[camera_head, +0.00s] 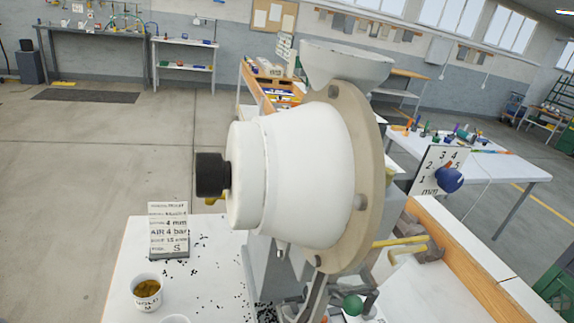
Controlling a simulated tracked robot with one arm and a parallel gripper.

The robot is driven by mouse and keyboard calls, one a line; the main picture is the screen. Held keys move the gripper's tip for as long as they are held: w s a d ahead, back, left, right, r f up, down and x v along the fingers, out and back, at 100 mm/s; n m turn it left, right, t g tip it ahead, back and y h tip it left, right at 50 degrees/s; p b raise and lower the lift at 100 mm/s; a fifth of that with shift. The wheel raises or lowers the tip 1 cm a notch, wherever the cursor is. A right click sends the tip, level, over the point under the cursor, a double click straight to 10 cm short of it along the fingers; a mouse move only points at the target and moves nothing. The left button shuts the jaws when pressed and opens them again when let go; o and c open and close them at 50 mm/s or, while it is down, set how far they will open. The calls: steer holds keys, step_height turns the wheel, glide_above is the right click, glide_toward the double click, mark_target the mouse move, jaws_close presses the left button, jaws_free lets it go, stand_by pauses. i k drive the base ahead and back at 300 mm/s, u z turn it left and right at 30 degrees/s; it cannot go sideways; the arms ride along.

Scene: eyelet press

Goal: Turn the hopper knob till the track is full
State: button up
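The white hopper (305,170) fills the middle of the head camera view, a rounded drum lying on its side against a beige round flange (362,165). A black knob (211,175) sticks out from the left end of the drum. A white open bowl (345,66) sits above the hopper. Grey metal parts (318,296) run down below the flange; I cannot tell whether they are the track or how full it is. My gripper is not seen in this view, and nothing visible touches the knob.
On the white table, a sign card (168,229) and a cup of brass-coloured pieces (146,292) stand at left, with small black bits scattered about. A dial plate with a blue knob (450,180) and a yellow-handled hammer (400,241) are at right. Space left of the black knob looks clear.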

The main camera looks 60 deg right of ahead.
mark_target(213, 174)
steer(key=z, duration=1.4)
steer(key=k, duration=0.5)
steer(key=u, duration=1.35)
steer(key=i, duration=1)
steer(key=z, duration=0.05)
